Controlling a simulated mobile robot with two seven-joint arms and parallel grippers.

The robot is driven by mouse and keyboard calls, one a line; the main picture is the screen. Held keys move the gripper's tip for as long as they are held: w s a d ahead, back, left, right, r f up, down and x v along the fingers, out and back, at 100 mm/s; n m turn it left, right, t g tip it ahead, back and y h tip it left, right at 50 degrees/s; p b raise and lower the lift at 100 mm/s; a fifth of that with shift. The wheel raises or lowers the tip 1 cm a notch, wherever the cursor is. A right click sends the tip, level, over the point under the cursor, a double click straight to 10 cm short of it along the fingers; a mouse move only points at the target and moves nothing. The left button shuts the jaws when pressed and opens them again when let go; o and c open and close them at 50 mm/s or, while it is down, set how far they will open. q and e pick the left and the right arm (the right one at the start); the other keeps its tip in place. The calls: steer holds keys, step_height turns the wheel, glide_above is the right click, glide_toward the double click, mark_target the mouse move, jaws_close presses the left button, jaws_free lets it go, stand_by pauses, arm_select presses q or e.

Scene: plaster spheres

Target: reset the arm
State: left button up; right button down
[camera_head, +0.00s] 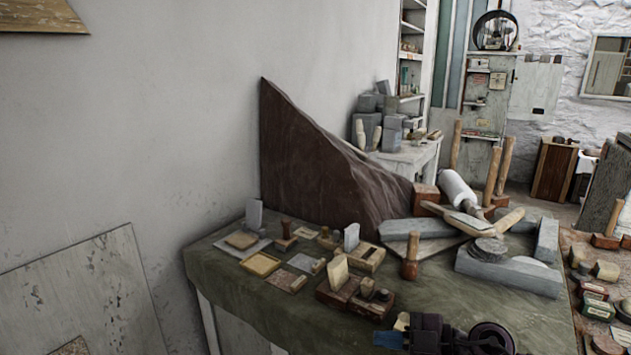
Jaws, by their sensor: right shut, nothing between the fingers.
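My right gripper (390,337) shows at the bottom edge of the head view, right of the middle. It appears over the front edge of the cloth-covered table (240,285). It is shut with nothing held. Its dark wrist (455,338) and part of my arm are cut off by the frame's bottom edge. My left gripper is not in view.
Small blocks, including a reddish block (337,290), stand on the table behind my gripper. The table's front right looks bare.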

steer(key=s+d+f+m+t+h, duration=1.05)
steer(key=d+f+m+h, duration=0.35)
steer(key=m, duration=0.5)
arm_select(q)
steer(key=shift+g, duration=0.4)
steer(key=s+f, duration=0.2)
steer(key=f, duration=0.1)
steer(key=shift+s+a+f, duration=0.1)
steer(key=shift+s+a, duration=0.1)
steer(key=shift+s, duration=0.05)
arm_select(e)
steer(key=s+d+f+m+g+h, duration=0.1)
steer(key=s+f+g, duration=0.3)
steer(key=s+f, duration=0.6)
steer(key=shift+m+h, duration=0.3)
steer(key=shift+m, duration=0.3)
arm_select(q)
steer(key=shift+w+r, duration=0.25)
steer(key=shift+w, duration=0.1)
arm_select(e)
steer(key=shift+d, duration=0.1)
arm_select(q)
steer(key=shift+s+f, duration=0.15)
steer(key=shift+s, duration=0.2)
